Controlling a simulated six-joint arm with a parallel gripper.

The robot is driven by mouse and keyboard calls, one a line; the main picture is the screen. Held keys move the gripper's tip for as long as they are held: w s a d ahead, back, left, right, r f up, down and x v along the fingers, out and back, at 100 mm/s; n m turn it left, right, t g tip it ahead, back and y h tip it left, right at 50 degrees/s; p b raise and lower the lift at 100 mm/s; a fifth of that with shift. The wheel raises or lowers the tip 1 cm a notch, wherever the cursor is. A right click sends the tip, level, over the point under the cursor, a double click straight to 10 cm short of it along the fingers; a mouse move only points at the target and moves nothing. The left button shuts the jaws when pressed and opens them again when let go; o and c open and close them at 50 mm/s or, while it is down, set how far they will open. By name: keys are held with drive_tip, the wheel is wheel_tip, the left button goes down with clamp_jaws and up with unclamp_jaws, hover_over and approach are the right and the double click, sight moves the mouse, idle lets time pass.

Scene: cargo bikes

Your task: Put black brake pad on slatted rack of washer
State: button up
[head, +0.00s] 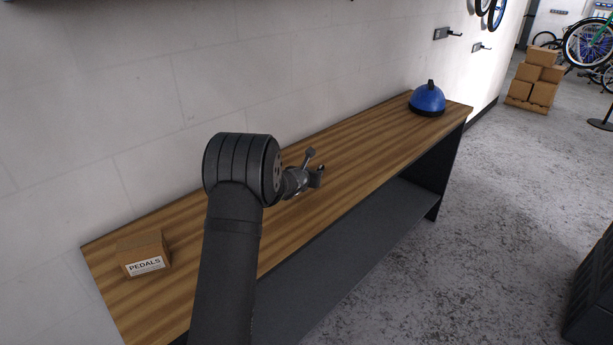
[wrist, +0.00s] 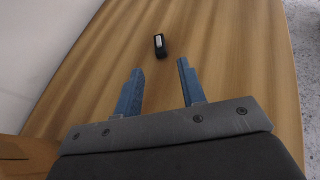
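A small black block with a pale patch on top, which looks like the brake pad (wrist: 160,45), lies on the wooden bench top in the wrist view. My gripper (wrist: 160,84) is open, with its two blue fingers apart and nothing between them. The pad lies beyond the fingertips, roughly in line with the gap. In the head view my dark arm hides the fingers, and I cannot make out the pad. I see no washer or slatted rack that I can identify.
The wooden bench (head: 375,145) runs along the wall. A PEDALS box (head: 145,255) sits at its near end, a blue dome (head: 428,100) at its far end. A grey metal fitting (head: 298,182) shows beside my arm. A dark bulky object (head: 592,295) stands at right across open floor.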

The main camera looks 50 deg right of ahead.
drive_tip(key=v, duration=0.4)
drive_tip(key=shift+s+a+r, duration=0.1)
drive_tip(key=shift+a+r, duration=0.05)
drive_tip(key=shift+a, duration=0.15)
drive_tip(key=shift+o, duration=0.5)
drive_tip(key=shift+s+a, duration=0.15)
drive_tip(key=shift+a, duration=0.1)
drive_tip(key=shift+r, duration=0.1)
